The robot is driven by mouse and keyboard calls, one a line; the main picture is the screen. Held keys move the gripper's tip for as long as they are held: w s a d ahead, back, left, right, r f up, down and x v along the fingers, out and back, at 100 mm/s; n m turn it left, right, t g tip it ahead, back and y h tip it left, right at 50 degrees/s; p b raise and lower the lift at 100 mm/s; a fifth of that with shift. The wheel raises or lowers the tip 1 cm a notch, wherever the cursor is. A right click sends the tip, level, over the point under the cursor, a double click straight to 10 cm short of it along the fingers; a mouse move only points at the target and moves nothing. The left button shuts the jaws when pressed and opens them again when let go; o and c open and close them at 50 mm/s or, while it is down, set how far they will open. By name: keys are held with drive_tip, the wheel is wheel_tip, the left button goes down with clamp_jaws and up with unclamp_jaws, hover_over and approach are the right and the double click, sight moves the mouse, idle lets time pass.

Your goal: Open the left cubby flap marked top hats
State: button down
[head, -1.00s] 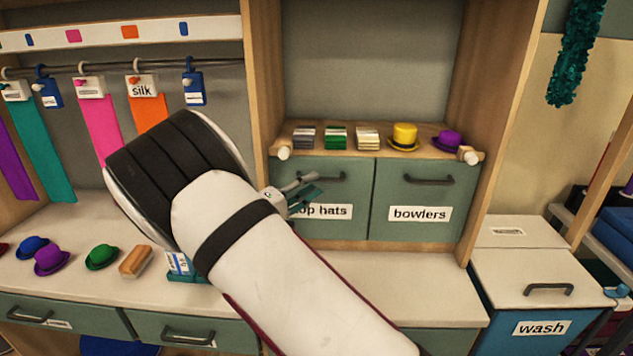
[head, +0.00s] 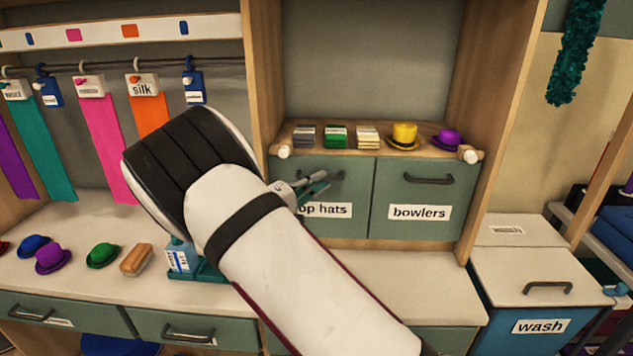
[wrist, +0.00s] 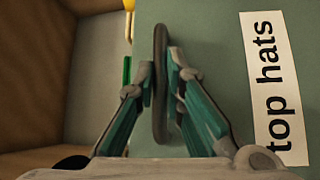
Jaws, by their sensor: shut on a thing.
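The left cubby flap (head: 357,187) is a green panel under the hat shelf, with a white "top hats" label (head: 326,209) partly covered by my arm. It looks closed, level with the flap beside it. Its dark bar handle (wrist: 160,35) runs upright through the wrist view. My gripper (head: 318,180) is at this handle in the head view. In the wrist view my gripper (wrist: 161,85) has one finger on each side of the bar and is shut on it. The label also shows in the wrist view (wrist: 272,90), right of the fingers.
The "bowlers" flap (head: 423,192) is closed on the right. Above, the shelf (head: 296,142) holds folded cloths, a yellow hat (head: 404,135) and a purple hat (head: 448,139). The counter (head: 420,280) below the flaps is bare at right. A wash bin (head: 541,326) stands farther right.

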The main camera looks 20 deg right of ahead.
drive_tip(key=shift+s+a+f+m+g+h+b, duration=0.2)
drive_tip(key=shift+s+a+f+m+h+b, duration=0.6)
drive_tip(key=shift+s+f, duration=2.05)
drive_tip(key=shift+s+a+f+m+g+h+b, duration=0.2)
drive_tip(key=shift+s+a+f+m+h+b, duration=0.65)
drive_tip(key=shift+s+f, duration=1.95)
drive_tip(key=shift+s+a+f+m+g+h+b, duration=0.25)
drive_tip(key=shift+s+a+f+m+h, duration=0.65)
drive_tip(key=shift+s+f+m, duration=1.85)
drive_tip(key=shift+w+f+n, duration=0.65)
drive_tip(key=shift+f+n, duration=0.2)
drive_tip(key=shift+n, duration=0.25)
drive_tip(key=c, duration=1.7)
unclamp_jaws()
drive_tip(key=shift+w+d+f, duration=0.1)
drive_tip(key=shift+w, duration=0.1)
drive_tip(key=shift+o, duration=0.2)
drive_tip(key=shift+s, duration=0.1)
